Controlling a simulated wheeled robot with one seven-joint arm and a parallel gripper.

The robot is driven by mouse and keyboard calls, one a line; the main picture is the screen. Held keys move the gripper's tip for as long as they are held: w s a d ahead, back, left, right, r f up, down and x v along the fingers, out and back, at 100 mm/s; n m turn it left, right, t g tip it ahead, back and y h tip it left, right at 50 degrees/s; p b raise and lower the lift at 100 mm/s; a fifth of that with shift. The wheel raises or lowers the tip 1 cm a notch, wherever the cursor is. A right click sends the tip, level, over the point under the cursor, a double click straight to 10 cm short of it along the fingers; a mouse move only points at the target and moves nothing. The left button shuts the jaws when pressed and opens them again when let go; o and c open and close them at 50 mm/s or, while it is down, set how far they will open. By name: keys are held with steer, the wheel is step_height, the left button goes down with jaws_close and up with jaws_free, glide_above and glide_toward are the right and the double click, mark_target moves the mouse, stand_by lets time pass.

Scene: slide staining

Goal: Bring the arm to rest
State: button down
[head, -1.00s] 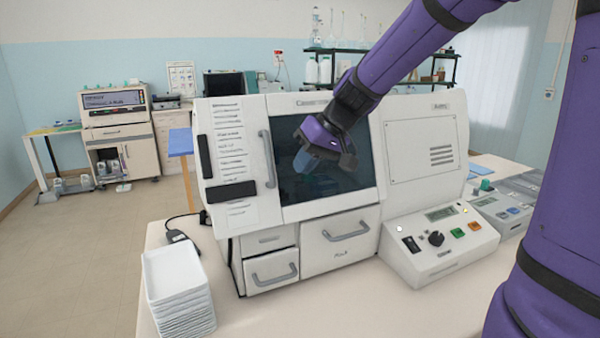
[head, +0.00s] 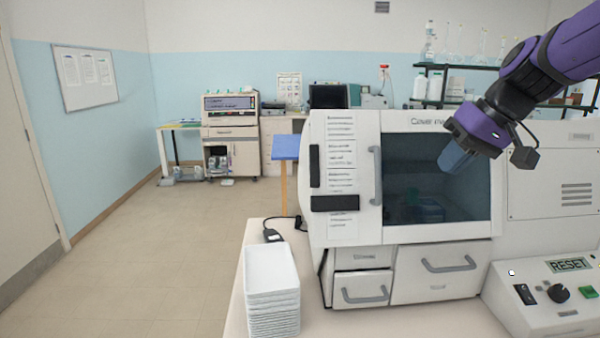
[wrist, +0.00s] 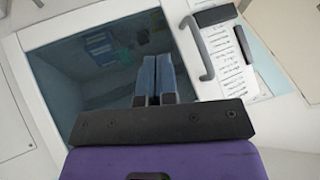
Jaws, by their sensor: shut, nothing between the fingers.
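My gripper (head: 455,158) is at the end of my purple arm, in front of the dark window (head: 440,185) of the white staining machine (head: 345,255). In the wrist view its two blue-grey fingers (wrist: 155,78) lie side by side, shut with nothing between them. The same window (wrist: 70,60) is behind them, and blurred blue items show dimly through it. The machine's door handle (head: 376,175) stands left of the gripper, apart from it.
A stack of white trays (head: 271,285) stands on the bench left of the machine. A control box (head: 550,295) with a display reading "RESET" sits at the right. Open floor (head: 140,260) lies to the left. Shelves with glassware (head: 455,70) are behind.

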steer(key=s+f+m+h, duration=0.1)
steer(key=s+f+h, duration=0.1)
steer(key=s, duration=0.7)
steer(key=s+d+f+t+h, duration=0.1)
steer(key=s+h, duration=0.1)
steer(key=s, duration=0.7)
steer(key=shift+s+f+m+h, duration=0.2)
steer(key=shift+f+m+h, duration=0.15)
steer(key=shift+m+h, duration=0.05)
